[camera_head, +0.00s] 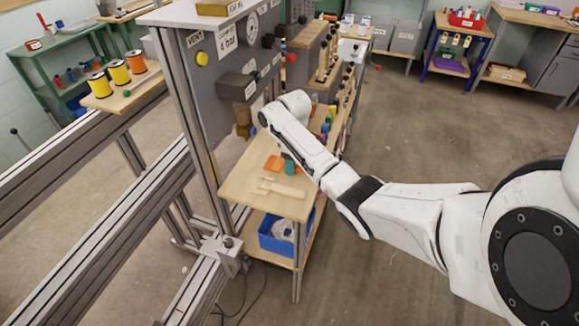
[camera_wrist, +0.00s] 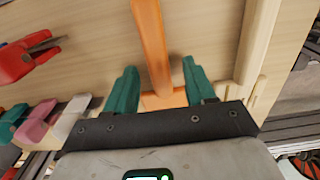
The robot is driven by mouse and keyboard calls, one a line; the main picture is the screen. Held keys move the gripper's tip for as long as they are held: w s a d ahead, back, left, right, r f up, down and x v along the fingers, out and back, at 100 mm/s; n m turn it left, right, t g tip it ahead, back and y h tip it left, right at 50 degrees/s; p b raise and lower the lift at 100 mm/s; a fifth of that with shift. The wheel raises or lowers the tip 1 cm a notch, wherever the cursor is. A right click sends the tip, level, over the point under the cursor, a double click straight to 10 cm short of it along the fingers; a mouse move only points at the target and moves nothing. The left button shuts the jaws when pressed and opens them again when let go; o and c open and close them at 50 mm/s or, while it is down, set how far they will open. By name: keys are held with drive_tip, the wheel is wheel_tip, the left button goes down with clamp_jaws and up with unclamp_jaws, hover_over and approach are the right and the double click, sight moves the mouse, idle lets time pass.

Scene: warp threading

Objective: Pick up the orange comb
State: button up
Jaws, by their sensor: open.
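The orange comb (camera_wrist: 150,45) lies on the pale wooden bench top (camera_wrist: 80,20). My gripper (camera_wrist: 159,68) is open, with one finger on each side of the comb and gaps visible beside the bar. I cannot tell the height of the fingertips above the bench. In the head view the comb (camera_head: 273,163) shows as a small orange patch beside my gripper (camera_head: 290,167), and part of it is hidden.
A pale wooden forked tool (camera_head: 280,188) lies near the comb, on the bench's front part. A grey machine panel (camera_head: 225,90) stands along the bench's left side.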

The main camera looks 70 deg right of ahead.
drive_tip(key=shift+f, duration=0.15)
clamp_jaws()
idle(0.4)
